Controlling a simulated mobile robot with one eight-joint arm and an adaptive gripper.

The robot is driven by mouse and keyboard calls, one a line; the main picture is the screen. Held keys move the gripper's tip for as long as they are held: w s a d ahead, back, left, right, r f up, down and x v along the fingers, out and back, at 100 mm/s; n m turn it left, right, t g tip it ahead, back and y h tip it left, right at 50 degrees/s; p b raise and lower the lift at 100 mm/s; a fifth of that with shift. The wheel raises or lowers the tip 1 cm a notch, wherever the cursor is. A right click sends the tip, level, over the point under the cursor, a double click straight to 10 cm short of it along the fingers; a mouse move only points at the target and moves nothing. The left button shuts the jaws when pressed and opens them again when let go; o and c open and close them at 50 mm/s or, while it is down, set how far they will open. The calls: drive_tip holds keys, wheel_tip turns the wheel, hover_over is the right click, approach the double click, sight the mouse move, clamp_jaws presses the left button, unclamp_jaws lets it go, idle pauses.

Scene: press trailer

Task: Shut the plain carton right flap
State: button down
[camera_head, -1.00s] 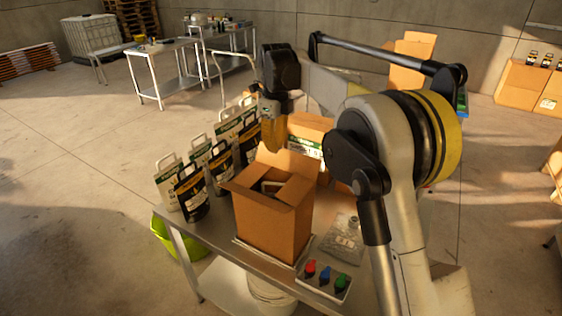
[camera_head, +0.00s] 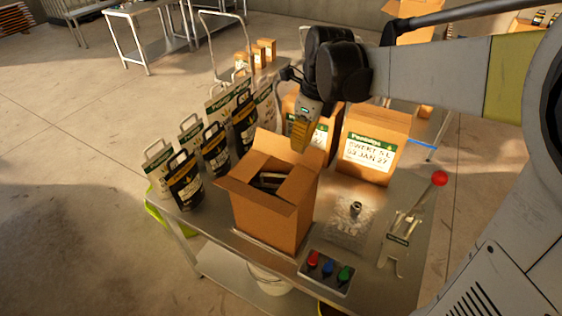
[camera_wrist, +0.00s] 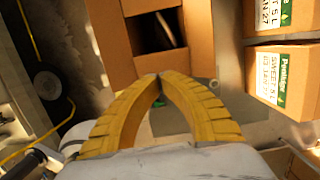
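The plain brown carton (camera_head: 262,215) stands open on the metal table, with dark-and-pale contents inside. Its flaps stand up or splay outward, and the right flap (camera_head: 304,165) is raised. My gripper (camera_head: 299,148) hangs just above and behind that right side, pointing down. In the wrist view, the two yellow fingers (camera_wrist: 159,77) meet at their tips with nothing visible between them. The tips overlap the near edge of the carton (camera_wrist: 112,45) in that view; I cannot tell whether they touch it.
Labelled cartons (camera_head: 372,145) stand behind on the right. Black-and-white bags (camera_head: 186,182) line the left. A button box (camera_head: 326,272), a clear bag (camera_head: 350,225) and a tool with a red ball (camera_head: 439,178) lie to the right.

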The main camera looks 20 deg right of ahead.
sight(290, 182)
drive_tip(key=f, duration=0.4)
drive_tip(key=w+a+f, duration=0.1)
drive_tip(key=f, duration=0.8)
drive_tip(key=shift+w+a+b, duration=0.2)
drive_tip(key=shift+a+b, duration=0.1)
drive_tip(key=shift+b, duration=0.1)
wheel_tip(290, 182, down, 2)
drive_tip(key=b, duration=0.2)
drive_tip(key=shift+a+f+b, duration=0.1)
drive_tip(key=shift+a+b, duration=0.05)
drive_tip(key=shift+b, duration=0.25)
drive_tip(key=shift+r, duration=0.2)
